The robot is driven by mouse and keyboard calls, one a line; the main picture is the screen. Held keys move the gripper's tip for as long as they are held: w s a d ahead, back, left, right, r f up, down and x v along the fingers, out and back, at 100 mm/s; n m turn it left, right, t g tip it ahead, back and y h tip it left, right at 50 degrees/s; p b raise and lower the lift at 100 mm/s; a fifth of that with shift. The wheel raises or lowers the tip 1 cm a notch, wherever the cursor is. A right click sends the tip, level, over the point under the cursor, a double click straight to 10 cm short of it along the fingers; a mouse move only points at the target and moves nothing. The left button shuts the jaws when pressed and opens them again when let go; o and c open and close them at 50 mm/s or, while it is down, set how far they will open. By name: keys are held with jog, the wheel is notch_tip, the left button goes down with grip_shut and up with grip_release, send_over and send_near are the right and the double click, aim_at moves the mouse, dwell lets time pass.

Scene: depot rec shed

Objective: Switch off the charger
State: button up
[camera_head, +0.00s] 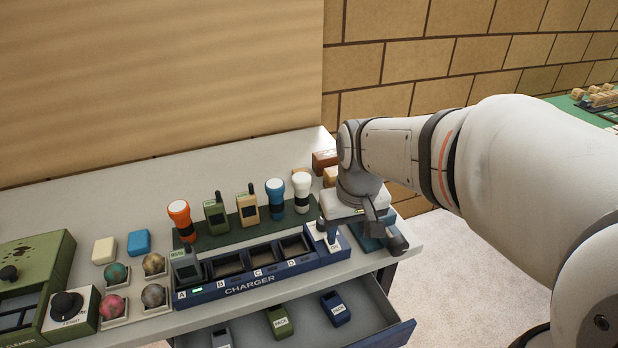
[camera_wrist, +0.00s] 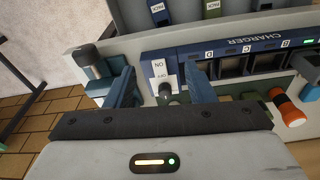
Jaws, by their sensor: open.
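The charger (camera_head: 250,284) is a long blue box with bays A to D in a row. Contact is not clear.
An open drawer (camera_head: 385,322) below the charger holds several packs. Radios and torches, including an orange torch (camera_head: 180,219), stand on a green strip behind. A grey cylinder on a blue block (camera_wrist: 96,64) stands close beside one finger. Balls and a green cleaner box (camera_head: 55,262) are at the left.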

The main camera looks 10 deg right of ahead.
jog(key=shift+n+g, duration=0.7)
jog(key=shift+g, duration=0.1)
jog(key=w+f, duration=0.2)
jog(key=w, duration=0.1)
jog(key=w+f, duration=0.2)
jog(key=w, duration=0.1)
jog(key=w+f, duration=0.2)
jog(key=w, duration=0.1)
jog(key=shift+w+b, duration=0.15)
jog(key=shift+b, duration=0.2)
notch_tip(320, 180, down, 7)
jog(key=shift+f, duration=0.2)
jog(key=shift+c, duration=0.3)
